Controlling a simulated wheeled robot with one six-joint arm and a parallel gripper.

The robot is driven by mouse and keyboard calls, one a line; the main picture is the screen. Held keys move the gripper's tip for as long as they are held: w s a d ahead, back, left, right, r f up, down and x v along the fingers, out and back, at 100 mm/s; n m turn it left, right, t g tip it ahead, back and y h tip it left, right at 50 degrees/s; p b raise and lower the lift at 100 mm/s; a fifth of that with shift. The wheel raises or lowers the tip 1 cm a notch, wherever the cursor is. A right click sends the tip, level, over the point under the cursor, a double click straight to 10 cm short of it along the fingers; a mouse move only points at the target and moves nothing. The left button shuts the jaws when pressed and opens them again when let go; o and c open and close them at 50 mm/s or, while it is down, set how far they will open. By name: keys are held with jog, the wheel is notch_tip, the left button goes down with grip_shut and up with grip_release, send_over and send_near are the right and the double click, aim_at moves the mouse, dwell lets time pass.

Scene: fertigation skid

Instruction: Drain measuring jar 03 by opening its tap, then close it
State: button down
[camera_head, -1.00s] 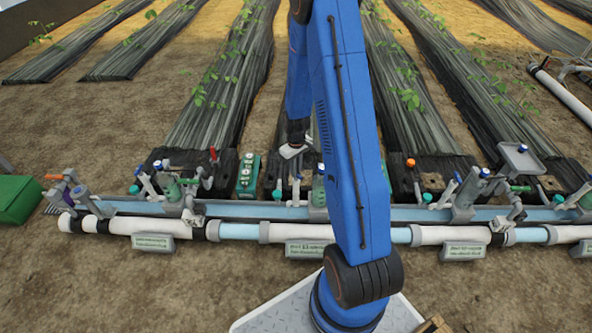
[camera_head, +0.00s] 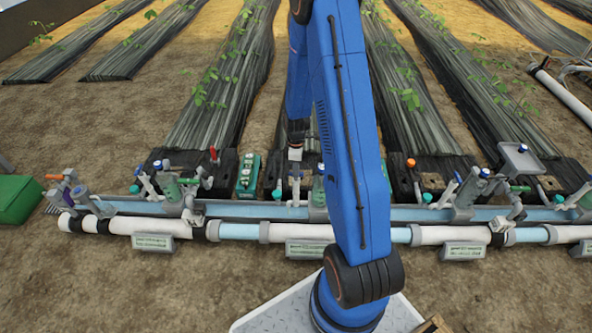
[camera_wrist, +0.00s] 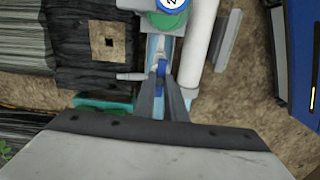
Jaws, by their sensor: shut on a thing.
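In the wrist view a blue tap handle (camera_wrist: 161,66) sits between the tips of my gripper (camera_wrist: 160,76), which is shut on it. A green-topped jar (camera_wrist: 165,20) with a round white and blue tag is just beyond it at the top edge; I cannot read the tag's full number. A grey stub points left beside the handle. In the head view my gripper (camera_head: 295,155) is over the pipe row, just left of my blue arm. The handle itself is too small to make out there, and my arm hides part of this station.
A white pipe (camera_wrist: 205,45) runs close to the right of the tap in the wrist view. A green box (camera_head: 248,174) stands left of my gripper in the head view. More jar and valve groups (camera_head: 465,190) line the pipes on both sides.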

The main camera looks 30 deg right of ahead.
jog(key=shift+n, duration=0.3)
jog(key=c, duration=1.8)
grip_release()
notch_tip(320, 180, up, 17)
jog(key=shift+r, duration=0.2)
